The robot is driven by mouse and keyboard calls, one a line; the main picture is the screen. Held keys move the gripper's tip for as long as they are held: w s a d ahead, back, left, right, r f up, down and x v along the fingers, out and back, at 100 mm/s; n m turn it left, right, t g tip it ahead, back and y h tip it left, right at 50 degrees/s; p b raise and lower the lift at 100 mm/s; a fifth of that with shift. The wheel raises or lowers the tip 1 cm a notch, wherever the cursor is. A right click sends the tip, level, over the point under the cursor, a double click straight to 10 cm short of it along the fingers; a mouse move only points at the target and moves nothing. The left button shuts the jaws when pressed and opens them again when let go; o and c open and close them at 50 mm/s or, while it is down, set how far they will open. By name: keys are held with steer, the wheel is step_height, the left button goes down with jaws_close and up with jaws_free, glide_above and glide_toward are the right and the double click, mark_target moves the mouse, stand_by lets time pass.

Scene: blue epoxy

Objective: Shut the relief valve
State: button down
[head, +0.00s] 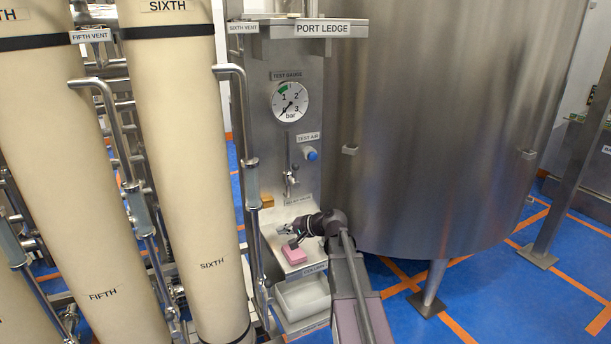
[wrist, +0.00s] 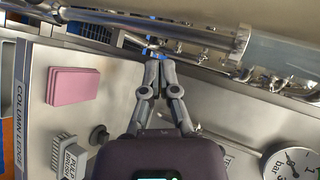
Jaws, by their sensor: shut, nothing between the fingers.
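A small metal valve (head: 291,182) stands on the steel panel below the pressure gauge, just above a small label (head: 298,200) that is too small to read surely; I take it to be the relief valve. Its handle position is hard to tell. My gripper (head: 285,230) is below the valve, over the column ledge, and apart from it. In the wrist view my gripper (wrist: 158,66) has its fingertips together with nothing between them. A thin metal rod (wrist: 215,142) shows right of the fingers; I cannot tell whether it belongs to the valve.
The gauge (head: 290,101) reads near the low end of its scale. A blue test air knob (head: 311,154) sits below it. Cream columns (head: 175,150) and pipes stand left, a large tank (head: 440,120) right.

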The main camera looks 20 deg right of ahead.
steer(key=w+d+r+m+t+h, duration=0.1)
steer(key=w+d+r+m+t, duration=0.1)
steer(key=d, duration=0.5)
steer(key=w+d+r+m+t+b, duration=0.1)
steer(key=d+r+m+t, duration=0.2)
steer(key=d, duration=0.4)
steer(key=w+d+r+m+t+h+b, duration=0.1)
steer(key=w+d+r+m+t, duration=0.1)
steer(key=d, duration=0.6)
steer(key=shift+w+r+m+t+h, duration=0.35)
steer(key=shift+m+t, duration=0.35)
steer(key=shift+m, duration=0.4)
steer(key=shift+w+a, duration=0.1)
steer(key=p, duration=0.1)
glide_toward(295, 175)
steer(key=w+d+r, duration=0.2)
steer(key=w+d, duration=0.2)
steer(key=w, duration=0.1)
steer(key=shift+w+a+r+p, duration=0.25)
steer(key=shift+w+a, duration=0.1)
steer(key=shift+a, duration=0.3)
steer(key=shift+w+a+r+p, duration=0.25)
steer(key=shift+w+a, duration=0.1)
steer(key=shift+a, duration=0.3)
steer(key=shift+w+a+r+p, duration=0.15)
steer(key=shift+w+a+p, duration=0.15)
steer(key=shift+a, duration=0.35)
